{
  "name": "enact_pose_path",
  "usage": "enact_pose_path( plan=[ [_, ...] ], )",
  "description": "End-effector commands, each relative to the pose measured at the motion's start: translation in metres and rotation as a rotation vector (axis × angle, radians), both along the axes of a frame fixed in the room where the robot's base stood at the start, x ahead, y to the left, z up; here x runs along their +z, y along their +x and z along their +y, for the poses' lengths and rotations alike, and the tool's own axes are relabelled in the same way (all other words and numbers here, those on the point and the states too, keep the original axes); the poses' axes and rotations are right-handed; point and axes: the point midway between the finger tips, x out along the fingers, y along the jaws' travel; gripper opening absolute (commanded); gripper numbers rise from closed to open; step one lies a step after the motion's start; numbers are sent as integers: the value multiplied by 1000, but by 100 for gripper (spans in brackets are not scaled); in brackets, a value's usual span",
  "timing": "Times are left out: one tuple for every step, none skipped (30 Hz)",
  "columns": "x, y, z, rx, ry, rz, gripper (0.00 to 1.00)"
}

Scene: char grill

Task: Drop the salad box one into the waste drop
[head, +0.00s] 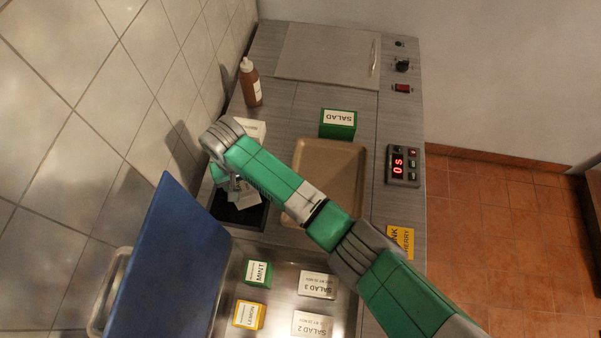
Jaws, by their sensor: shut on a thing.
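My gripper (235,187) is over the dark square waste drop (252,219) by the tiled wall, left of the brown tray. It is shut on a pale box (244,199), which looks like the white salad boxes. Its label cannot be read, and my gripper and wrist hide part of it. The box shows against the dark opening. How high it is above the opening cannot be told from this view.
A blue lid (170,260) stands raised beside a steel well with salad boxes (318,285), a mint box (258,272) and a lemon box (249,315). A brown tray (345,150), green salad box (338,123), sauce bottle (250,82) and timer (403,166) are around my arm.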

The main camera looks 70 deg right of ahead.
Motion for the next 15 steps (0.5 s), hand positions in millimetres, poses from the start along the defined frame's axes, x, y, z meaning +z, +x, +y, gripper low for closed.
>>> enact_pose_path(
  plan=[
    [-12, 0, 0, 0, 0, 0, 33],
    [-16, 0, 0, -1, -1, 1, 33],
    [-23, 0, -1, -2, -1, 1, 33],
    [-27, 0, -1, -2, -1, 0, 33],
    [-31, 0, -1, -2, -2, 1, 33],
    [-36, 0, -1, -1, -1, 0, 33],
    [-40, 0, -1, -1, -1, 0, 33],
    [-43, 0, 0, 0, -1, -1, 33],
    [-47, 0, 0, 0, -1, 0, 33],
    [-49, 0, 0, 0, -1, 0, 33],
    [-51, 0, 0, 0, -1, 0, 33],
    [-54, 0, -1, -1, -1, 0, 33],
    [-55, 0, 0, -1, -1, 0, 33],
    [-56, 0, 0, -1, -1, -1, 33],
    [-57, 0, 0, -1, 0, 0, 33]
  ],
)
